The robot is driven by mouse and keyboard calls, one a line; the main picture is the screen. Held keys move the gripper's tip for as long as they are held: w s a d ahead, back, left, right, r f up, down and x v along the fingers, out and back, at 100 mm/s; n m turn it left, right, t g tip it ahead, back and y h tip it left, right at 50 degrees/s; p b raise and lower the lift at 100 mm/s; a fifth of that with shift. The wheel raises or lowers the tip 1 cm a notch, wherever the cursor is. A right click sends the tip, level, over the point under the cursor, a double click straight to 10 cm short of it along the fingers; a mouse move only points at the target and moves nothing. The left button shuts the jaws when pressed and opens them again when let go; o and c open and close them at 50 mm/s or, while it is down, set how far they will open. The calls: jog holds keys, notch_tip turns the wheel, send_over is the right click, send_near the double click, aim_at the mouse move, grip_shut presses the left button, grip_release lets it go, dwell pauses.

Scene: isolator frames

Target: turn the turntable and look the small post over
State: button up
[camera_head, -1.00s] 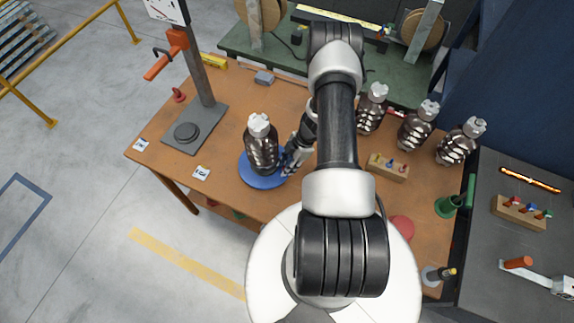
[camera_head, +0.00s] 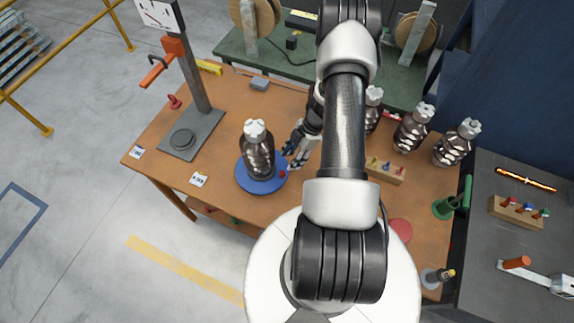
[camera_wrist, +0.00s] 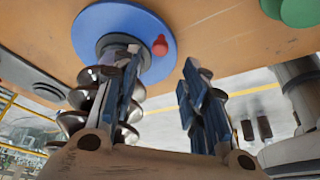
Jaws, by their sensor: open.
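The small post (camera_head: 259,157), dark, ribbed and white-capped, stands upright on the blue turntable (camera_head: 245,185). The turntable has a red knob (camera_head: 282,174) at its right edge. In the wrist view, the turntable (camera_wrist: 95,25) and its red knob (camera_wrist: 160,45) show beyond the fingers, and the post (camera_wrist: 75,123) is partly hidden behind the left finger. My gripper (camera_head: 293,150) is just right of the turntable, apart from the post. In the wrist view its fingers (camera_wrist: 160,63) are spread with nothing between them.
Several similar posts (camera_head: 412,128) stand at the right back of the wooden table (camera_head: 225,110). A wooden block with pegs (camera_head: 385,171) lies before them. A gauge stand (camera_head: 192,135) is at the left. A green holder (camera_head: 445,207) is at the right. The front left tabletop is mostly clear.

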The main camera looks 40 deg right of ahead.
jog(key=v, duration=0.3)
jog(key=shift+d+r, duration=0.1)
jog(key=shift+r, duration=0.15)
dwell(0.4)
